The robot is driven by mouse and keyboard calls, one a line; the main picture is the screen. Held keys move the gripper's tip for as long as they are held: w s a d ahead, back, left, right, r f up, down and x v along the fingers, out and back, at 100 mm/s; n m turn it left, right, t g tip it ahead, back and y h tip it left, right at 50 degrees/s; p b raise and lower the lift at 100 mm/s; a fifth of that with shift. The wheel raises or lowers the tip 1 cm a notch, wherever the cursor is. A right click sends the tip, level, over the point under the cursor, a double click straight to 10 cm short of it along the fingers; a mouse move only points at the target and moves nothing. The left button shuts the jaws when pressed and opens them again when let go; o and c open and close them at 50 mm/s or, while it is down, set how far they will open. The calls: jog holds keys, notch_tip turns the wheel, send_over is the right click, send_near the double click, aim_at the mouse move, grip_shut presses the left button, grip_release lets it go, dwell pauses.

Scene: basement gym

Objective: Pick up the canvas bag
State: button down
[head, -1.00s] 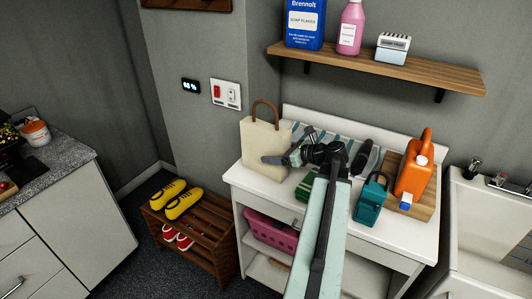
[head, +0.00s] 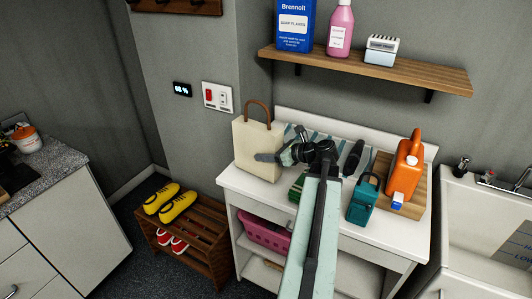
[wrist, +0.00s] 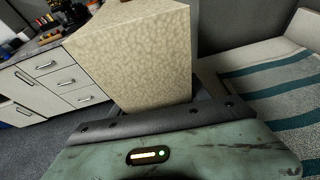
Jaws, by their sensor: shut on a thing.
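The canvas bag (head: 245,134) is cream with a brown handle loop. It stands upright at the left end of the white table (head: 400,236) in the head view. My gripper (head: 270,157) reaches the bag's lower right part from the right and is shut on it. In the wrist view the bag (wrist: 140,50) fills the upper middle, right beyond the gripper's body. The fingertips are mostly hidden there. I cannot tell whether the bag's base is clear of the table top.
A striped cloth (wrist: 275,90) lies right of the bag. A teal can (head: 363,202) and an orange jug (head: 404,170) stand farther right. A shelf (head: 370,70) with several containers hangs above. A wooden rack (head: 190,236) with shoes stands on the floor at the left.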

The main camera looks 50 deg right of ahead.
aim_at(270, 132)
notch_tip(270, 132, up, 9)
jog(key=p, duration=0.8)
jog(key=shift+f, duration=0.1)
